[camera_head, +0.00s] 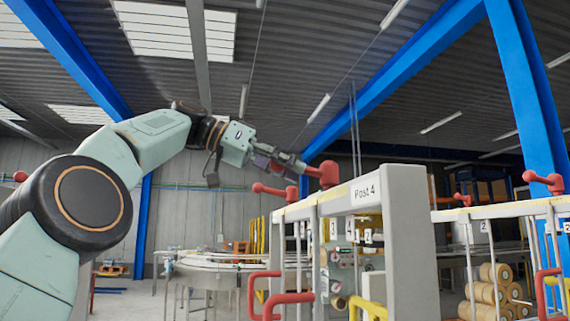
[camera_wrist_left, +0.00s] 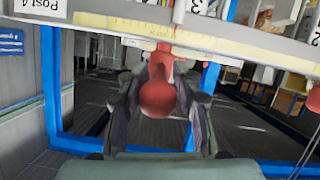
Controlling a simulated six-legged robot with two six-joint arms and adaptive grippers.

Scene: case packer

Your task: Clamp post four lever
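The Post 4 lever (camera_head: 329,173) is red and sits on top of the white frame end labelled Post 4, its arm pointing left. My left gripper (camera_head: 299,164) is at the lever's free end and hides its knob in the head view. In the left wrist view the round red knob (camera_wrist_left: 158,99) lies between the two dark fingers of the left gripper (camera_wrist_left: 160,84). The fingers sit close on both sides of the knob and look shut on it. My right gripper is not in view.
The Post 4 frame (camera_head: 407,225) carries another red lever (camera_head: 272,190) at its left and red handles (camera_head: 287,298) below. A second railed frame with red levers (camera_head: 544,182) stands right. A round conveyor (camera_head: 212,263) is behind. Space above the rails is clear.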

